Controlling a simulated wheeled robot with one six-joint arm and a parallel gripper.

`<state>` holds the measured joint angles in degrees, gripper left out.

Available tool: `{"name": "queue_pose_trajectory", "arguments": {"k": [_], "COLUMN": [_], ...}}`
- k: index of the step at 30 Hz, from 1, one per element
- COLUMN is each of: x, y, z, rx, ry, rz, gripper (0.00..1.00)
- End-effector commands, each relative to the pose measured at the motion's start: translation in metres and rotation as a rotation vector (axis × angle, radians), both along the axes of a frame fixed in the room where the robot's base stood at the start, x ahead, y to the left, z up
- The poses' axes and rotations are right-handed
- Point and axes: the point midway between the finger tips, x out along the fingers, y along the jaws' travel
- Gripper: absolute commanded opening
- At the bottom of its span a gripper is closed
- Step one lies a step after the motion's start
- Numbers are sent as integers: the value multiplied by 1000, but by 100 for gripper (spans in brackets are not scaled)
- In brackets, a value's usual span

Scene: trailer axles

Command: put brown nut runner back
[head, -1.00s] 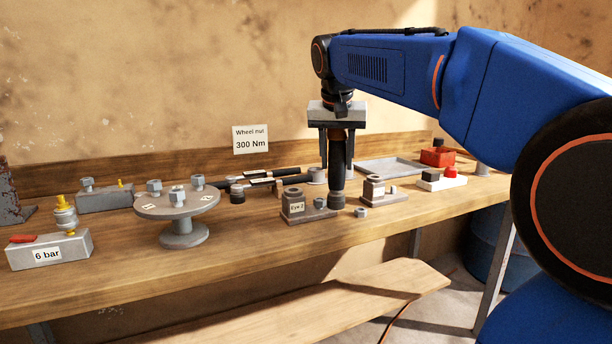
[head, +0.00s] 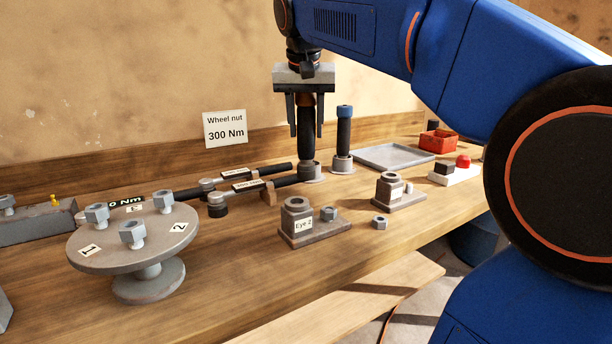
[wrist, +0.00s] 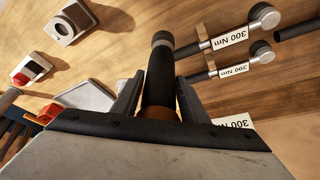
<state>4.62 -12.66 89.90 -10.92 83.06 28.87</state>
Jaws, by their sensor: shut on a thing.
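The brown nut runner (head: 306,133) has a brown top and a dark body, and hangs upright in my gripper (head: 306,118). My gripper is shut on it near its brown top. The wrist view shows the runner (wrist: 161,75) between the two fingers, its dark end pointing away. In the head view, the runner's lower end overlaps a round grey holder (head: 316,172) on the bench; I cannot tell whether it is in it or in front of it. A second runner with a blue top (head: 344,130) stands upright in a similar holder (head: 342,165) just to the right.
Torque wrenches (head: 250,184) lie on a rest left of the holder. The Eye 2 block (head: 298,228) and another block (head: 390,190) stand in front. A grey tray (head: 394,156), red bin (head: 437,142) and switch box (head: 455,174) are right. A round stand (head: 130,250) is front left.

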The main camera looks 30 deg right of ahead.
Motion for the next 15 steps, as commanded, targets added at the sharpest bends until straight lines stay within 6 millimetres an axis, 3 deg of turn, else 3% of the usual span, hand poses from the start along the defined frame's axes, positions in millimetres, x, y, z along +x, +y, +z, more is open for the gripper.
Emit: {"name": "queue_pose_trajectory", "arguments": {"k": [8, 15], "x": [2, 33], "y": [-2, -23], "z": [1, 0], "rx": [-1, 1], "ry": [-1, 0], "rz": [0, -2], "gripper": [0, 0]}}
